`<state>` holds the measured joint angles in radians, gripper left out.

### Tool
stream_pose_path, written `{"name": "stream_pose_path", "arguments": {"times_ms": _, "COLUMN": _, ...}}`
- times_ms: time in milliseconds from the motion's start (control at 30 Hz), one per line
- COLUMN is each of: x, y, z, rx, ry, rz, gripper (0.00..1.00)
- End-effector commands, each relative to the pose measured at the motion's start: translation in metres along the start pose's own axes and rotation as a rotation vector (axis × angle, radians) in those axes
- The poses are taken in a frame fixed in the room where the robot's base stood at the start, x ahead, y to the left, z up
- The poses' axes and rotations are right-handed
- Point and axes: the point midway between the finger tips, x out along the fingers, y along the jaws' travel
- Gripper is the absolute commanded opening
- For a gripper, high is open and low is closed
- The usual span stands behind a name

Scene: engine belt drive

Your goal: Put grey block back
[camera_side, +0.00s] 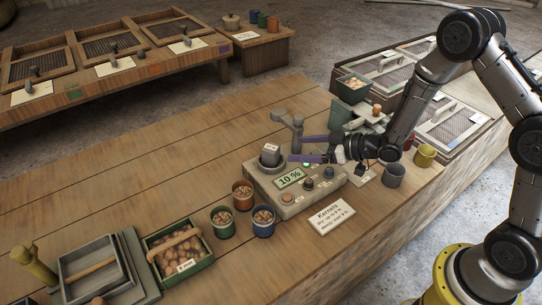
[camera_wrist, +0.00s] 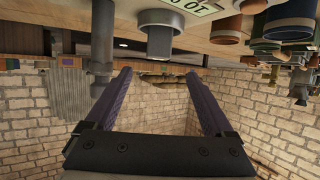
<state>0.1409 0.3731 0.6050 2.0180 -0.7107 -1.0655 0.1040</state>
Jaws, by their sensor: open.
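A grey block (camera_side: 270,155) with a small white label sits upright in the round holder on top of the grey moisture meter (camera_side: 258,182). The meter's display reads 10 %. My gripper (camera_side: 297,148) is open and empty, to the right of the block, with its two purple fingers pointing left toward it and apart from it. In the wrist view, a grey cylindrical piece (camera_wrist: 160,35) shows above the gap between the open fingers (camera_wrist: 158,75); I cannot tell whether it is the block or its holder.
Red, green and blue cups of kernels (camera_side: 243,194) and a green crate (camera_side: 180,262) stand left of the meter. A kernels sign (camera_side: 331,216) lies in front. The bench's back left is clear.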

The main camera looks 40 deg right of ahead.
Motion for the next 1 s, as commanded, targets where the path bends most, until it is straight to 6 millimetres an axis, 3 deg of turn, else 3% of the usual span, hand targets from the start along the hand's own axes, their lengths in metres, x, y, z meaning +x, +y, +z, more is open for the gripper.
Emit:
{"name": "stream_pose_path", "arguments": {"times_ms": 400, "x": 0.07, "y": 0.001, "z": 0.0, "rx": 0.0, "ry": 0.0, "rz": 0.001, "gripper": 0.88}}
{"name": "stream_pose_path", "arguments": {"times_ms": 667, "x": 0.087, "y": 0.001, "z": -0.001, "rx": -0.001, "ry": 0.0, "rz": 0.002, "gripper": 0.88}}
{"name": "stream_pose_path", "arguments": {"times_ms": 1000, "x": 0.13, "y": 0.003, "z": -0.001, "rx": 0.0, "ry": -0.001, "rz": 0.002, "gripper": 0.88}}
